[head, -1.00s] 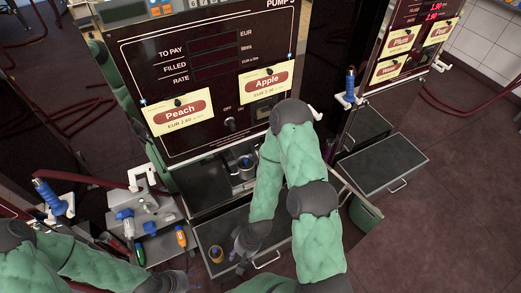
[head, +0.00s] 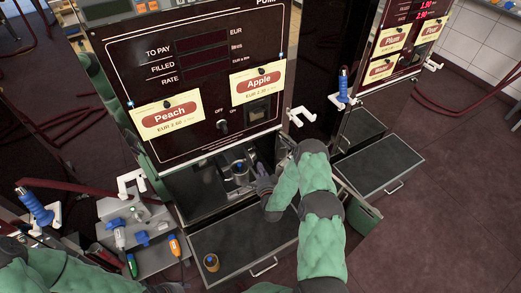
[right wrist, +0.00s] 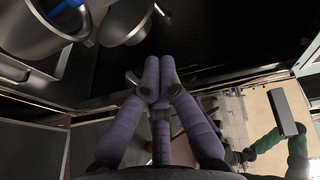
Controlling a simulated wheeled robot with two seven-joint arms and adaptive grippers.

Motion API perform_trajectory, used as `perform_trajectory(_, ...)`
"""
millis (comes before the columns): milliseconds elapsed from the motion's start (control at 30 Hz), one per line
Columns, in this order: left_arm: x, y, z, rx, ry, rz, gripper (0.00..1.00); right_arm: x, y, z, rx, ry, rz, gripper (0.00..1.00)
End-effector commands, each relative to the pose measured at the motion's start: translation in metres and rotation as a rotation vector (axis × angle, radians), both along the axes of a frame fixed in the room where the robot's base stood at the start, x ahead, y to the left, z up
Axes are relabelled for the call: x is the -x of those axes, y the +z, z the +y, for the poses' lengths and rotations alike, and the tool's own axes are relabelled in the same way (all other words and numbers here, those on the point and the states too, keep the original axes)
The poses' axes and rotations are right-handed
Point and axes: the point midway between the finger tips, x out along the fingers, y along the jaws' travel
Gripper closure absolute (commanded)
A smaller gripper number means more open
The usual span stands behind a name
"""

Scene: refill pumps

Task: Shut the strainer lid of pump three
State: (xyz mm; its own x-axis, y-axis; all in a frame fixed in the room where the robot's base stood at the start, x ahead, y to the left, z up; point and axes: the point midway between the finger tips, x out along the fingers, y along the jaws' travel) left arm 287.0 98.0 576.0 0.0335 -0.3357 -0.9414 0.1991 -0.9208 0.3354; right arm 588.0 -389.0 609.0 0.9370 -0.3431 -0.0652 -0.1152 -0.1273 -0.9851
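Pump three (head: 205,85) has Peach and Apple labels, and its lower compartment is open. Inside is a round metal strainer cup (head: 238,171), seen small from above. In the right wrist view, the cup (right wrist: 40,28) is at the upper left, with a second round metal part (right wrist: 122,20) beside it, possibly the lid standing open. My right gripper (head: 262,184) is at the compartment's right side, right of the cup and apart from it. Its fingers (right wrist: 158,66) are together, with nothing seen between them. My left gripper (head: 168,288) barely shows at the bottom edge.
A grey bench (head: 140,235) with blue, green and orange tools is at the left. A neighbouring pump's open drawer (head: 380,163) is at the right.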

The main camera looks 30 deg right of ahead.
Motion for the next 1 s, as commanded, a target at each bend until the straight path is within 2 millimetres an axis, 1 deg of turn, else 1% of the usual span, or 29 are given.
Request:
perform_trajectory(33, 0.000, -0.001, 0.000, 0.000, 0.000, 0.000, 0.55, 0.001, 0.002, -0.009, -0.010, -0.018, -0.042, 1.00)
perform_trajectory(100, 0.000, -0.002, 0.000, 0.000, 0.000, 0.000, 0.55, 0.001, 0.006, -0.016, -0.020, -0.034, -0.087, 1.00)
perform_trajectory(267, 0.000, -0.005, 0.000, 0.000, 0.000, 0.000, 0.55, -0.005, 0.010, -0.024, -0.026, -0.044, -0.122, 1.00)
perform_trajectory(367, 0.000, -0.010, 0.000, 0.000, 0.000, 0.000, 0.55, -0.016, 0.010, -0.027, -0.024, -0.042, -0.121, 1.00)
perform_trajectory(700, 0.000, -0.033, 0.000, 0.000, 0.000, 0.000, 0.55, -0.068, 0.011, -0.049, -0.024, -0.043, -0.119, 1.00)
perform_trajectory(833, 0.000, -0.038, 0.000, 0.000, 0.000, 0.000, 0.55, -0.081, 0.011, -0.054, -0.025, -0.043, -0.117, 1.00)
perform_trajectory(1000, 0.000, -0.041, 0.000, 0.000, 0.000, 0.000, 0.55, -0.090, 0.013, -0.058, -0.025, -0.042, -0.117, 1.00)
